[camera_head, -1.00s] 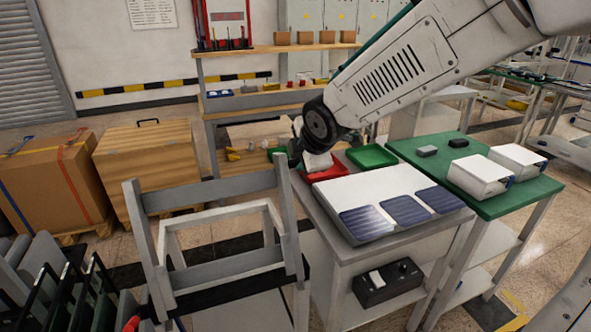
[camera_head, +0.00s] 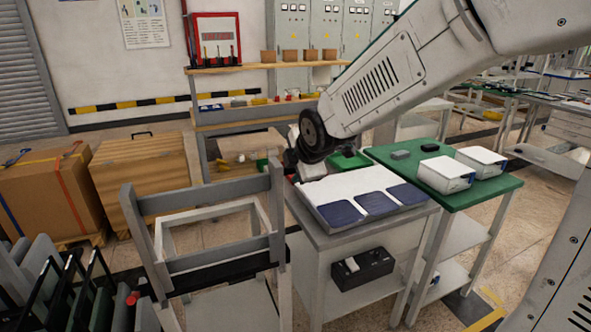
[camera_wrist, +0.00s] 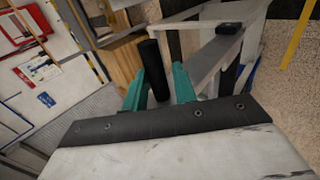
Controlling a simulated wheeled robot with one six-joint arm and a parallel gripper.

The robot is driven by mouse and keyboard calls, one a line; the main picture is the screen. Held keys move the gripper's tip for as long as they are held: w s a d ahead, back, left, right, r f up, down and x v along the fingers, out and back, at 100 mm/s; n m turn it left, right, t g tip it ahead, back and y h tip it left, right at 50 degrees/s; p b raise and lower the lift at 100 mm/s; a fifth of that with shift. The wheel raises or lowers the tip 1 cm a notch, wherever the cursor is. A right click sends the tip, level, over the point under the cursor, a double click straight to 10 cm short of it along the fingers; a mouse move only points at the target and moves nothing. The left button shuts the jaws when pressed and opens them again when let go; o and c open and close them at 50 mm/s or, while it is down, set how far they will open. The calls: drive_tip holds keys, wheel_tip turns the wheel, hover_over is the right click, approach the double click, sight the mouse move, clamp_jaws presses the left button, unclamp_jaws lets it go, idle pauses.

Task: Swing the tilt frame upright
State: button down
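The tilt frame (camera_head: 216,259) is a grey rectangular frame with two uprights and cross bars, on a pale stand at the lower left in the head view. Its uprights lean slightly. My gripper (camera_head: 298,170) is just right of the frame's right upright, partly hidden by my wrist. In the wrist view, my gripper (camera_wrist: 160,88) has two teal fingers spread apart. A black cylinder (camera_wrist: 153,65) like a handle shows between or just beyond them; I cannot tell whether they touch it. A grey bar of the frame (camera_wrist: 218,50) runs off to the upper right.
A grey table (camera_head: 335,236) with a white sheet and dark blue panels (camera_head: 375,203) stands right of the frame. A green table (camera_head: 475,198) with white boxes is farther right. Crates (camera_head: 150,180) stand behind the frame. A rack of dark panels (camera_head: 75,290) is at lower left.

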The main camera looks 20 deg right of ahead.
drive_tip(key=shift+s+d+f, duration=0.15)
drive_tip(key=shift+s+f, duration=0.4)
drive_tip(key=shift+f, duration=0.15)
drive_tip(key=c, duration=1.3)
unclamp_jaws()
drive_tip(key=shift+c, duration=0.2)
drive_tip(key=shift+o, duration=0.2)
drive_tip(key=shift+s+d+r, duration=0.1)
drive_tip(key=shift+s, duration=0.05)
drive_tip(key=shift+r, duration=0.1)
drive_tip(key=v, duration=0.7)
drive_tip(key=shift+r, duration=0.5)
